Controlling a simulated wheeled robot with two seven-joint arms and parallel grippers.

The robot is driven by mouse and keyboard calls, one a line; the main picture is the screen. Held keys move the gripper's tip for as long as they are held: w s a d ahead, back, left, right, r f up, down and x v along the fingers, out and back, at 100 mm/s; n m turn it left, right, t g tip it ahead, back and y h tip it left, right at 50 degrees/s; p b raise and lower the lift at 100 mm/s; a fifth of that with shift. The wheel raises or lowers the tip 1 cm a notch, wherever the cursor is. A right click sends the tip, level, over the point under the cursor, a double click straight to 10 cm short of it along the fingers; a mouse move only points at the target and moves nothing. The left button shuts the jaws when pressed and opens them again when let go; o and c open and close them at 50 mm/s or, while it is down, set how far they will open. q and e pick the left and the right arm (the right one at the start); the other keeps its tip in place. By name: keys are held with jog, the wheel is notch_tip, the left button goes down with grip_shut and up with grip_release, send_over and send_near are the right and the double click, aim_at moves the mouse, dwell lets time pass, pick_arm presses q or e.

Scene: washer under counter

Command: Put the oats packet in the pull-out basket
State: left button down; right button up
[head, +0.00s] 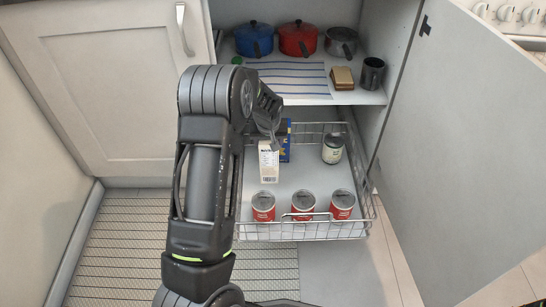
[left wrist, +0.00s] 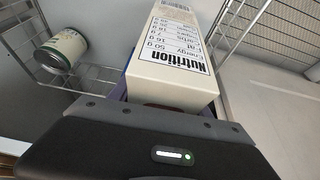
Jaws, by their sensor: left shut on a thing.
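The oats packet, taken to be a cream box (head: 268,163) with a nutrition label, is upright over the left part of the pull-out basket (head: 340,232). It also shows in the left wrist view (left wrist: 172,82). My left gripper (head: 271,139) is shut on its top end; the fingertips are mostly hidden. I cannot tell whether the packet touches the basket floor. The basket is pulled out of the cabinet and its wire walls surround a pale floor. My right gripper is not in view.
A dark blue box (head: 285,145) stands right behind the packet. A pale green can (head: 332,149) stands at the basket's back right, and red cans (head: 303,206) line its front. The basket's middle is clear. Pots (head: 298,40) stand on the shelf above; an open door (head: 455,150) is right.

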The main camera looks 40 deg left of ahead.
aim_at(269, 152)
pick_arm(q)
jog(key=shift+r, duration=0.1)
jog(key=shift+f+b, duration=1)
jog(key=shift+f, duration=1.5)
jog(key=shift+f, duration=0.2)
jog(key=shift+c, duration=2.4)
grip_release()
jog(key=shift+d+r, duration=0.1)
jog(key=shift+r, duration=0.35)
jog(key=p+v, duration=0.4)
jog(key=v, duration=0.6)
jog(key=shift+s+r, duration=0.15)
jog(key=shift+r, duration=0.05)
jog(key=shift+s+d+r, duration=0.15)
jog(key=shift+s+r, duration=0.1)
jog(key=shift+r, duration=0.15)
